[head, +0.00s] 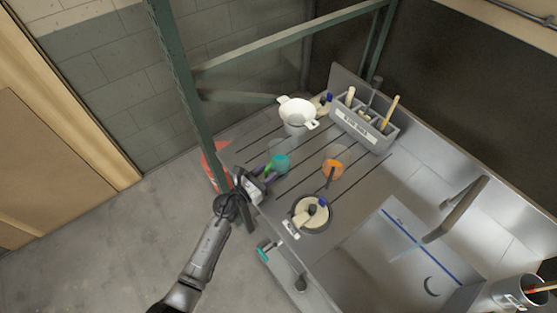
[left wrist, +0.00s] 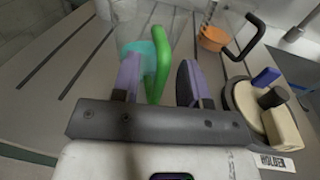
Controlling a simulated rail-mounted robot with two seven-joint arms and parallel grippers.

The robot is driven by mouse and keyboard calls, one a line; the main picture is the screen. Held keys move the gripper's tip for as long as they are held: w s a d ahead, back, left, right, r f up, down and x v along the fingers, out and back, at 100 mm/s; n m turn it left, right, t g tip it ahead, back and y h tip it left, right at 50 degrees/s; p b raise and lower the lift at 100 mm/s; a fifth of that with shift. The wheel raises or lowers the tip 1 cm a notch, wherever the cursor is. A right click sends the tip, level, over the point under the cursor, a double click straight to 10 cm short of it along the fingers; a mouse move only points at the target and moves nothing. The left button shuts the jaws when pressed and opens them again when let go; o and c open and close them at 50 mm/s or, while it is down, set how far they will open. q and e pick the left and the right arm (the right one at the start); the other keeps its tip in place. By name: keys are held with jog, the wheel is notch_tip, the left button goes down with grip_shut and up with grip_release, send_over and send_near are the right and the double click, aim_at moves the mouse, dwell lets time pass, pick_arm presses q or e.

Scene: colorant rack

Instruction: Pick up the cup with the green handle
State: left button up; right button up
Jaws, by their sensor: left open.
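The cup (head: 281,160) with the green handle is clear, holds teal contents and stands on the grooved metal drainboard (head: 262,147). Its green handle (head: 267,169) points toward my left gripper (head: 257,181). In the left wrist view the cup (left wrist: 138,48) is just beyond the fingers, and its upright green handle (left wrist: 160,65) shows between the two purple-grey fingers of the left gripper (left wrist: 158,74). The gripper is open, with a visible gap on the right side of the handle. The left finger hides part of the cup. My right gripper is not in view.
A clear cup with orange contents (head: 333,169) and a dark handle stands to the right. A round pot with a cream-topped item (head: 311,212) is nearer. A white strainer (head: 297,112) and grey caddy (head: 375,135) are behind. A green frame post (head: 182,80) stands close to my left arm.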

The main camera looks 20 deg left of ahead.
pick_arm(q)
grip_shut()
dwell(0.4)
jog(key=shift+r, duration=0.2)
dwell(0.3)
